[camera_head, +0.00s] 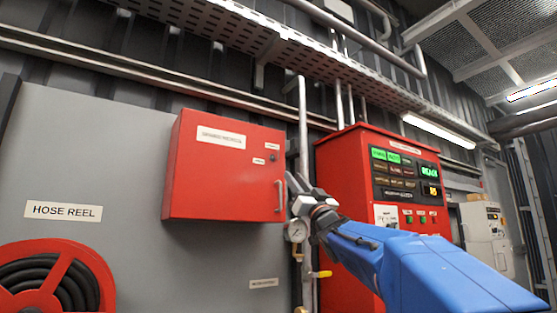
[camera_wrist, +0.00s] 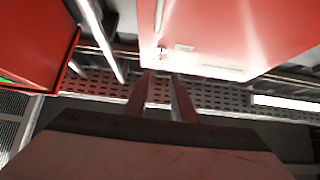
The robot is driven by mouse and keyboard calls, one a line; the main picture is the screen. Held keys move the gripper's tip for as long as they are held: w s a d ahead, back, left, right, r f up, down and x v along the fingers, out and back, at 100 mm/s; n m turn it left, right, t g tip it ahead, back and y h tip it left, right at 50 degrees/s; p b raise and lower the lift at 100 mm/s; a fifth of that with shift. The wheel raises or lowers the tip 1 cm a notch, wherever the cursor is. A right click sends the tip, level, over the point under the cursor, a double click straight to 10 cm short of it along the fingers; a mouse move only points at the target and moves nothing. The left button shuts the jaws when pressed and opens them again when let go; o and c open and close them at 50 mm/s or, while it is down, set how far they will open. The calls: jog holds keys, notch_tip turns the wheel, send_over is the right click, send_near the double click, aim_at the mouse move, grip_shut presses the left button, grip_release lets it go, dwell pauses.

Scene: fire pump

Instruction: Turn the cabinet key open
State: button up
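The red cabinet (camera_head: 220,185) hangs on the grey wall panel, its door closed, with a vertical handle (camera_head: 280,196) at the right edge. A small dark lock or key (camera_head: 276,157) sits above the handle. My gripper (camera_head: 293,184) is in front of the door's right edge, beside the handle and below the lock in the picture. In the wrist view, the cabinet door (camera_wrist: 235,30) fills the upper right. The small key or lock (camera_wrist: 163,54) lies just beyond my two fingertips (camera_wrist: 162,74). The fingers are apart with an empty gap. Its exact shape is too small to tell.
A red pump control panel (camera_head: 340,165) with lit displays stands right of the cabinet. A gauge (camera_head: 297,231) and pipes with a yellow valve handle (camera_head: 321,274) run between them. A hose reel (camera_head: 60,285) is at lower left.

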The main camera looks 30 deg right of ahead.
aim_at(277, 159)
jog(key=x, duration=1.3)
jog(key=shift+w+r, duration=0.25)
jog(key=shift+c, duration=0.2)
grip_shut()
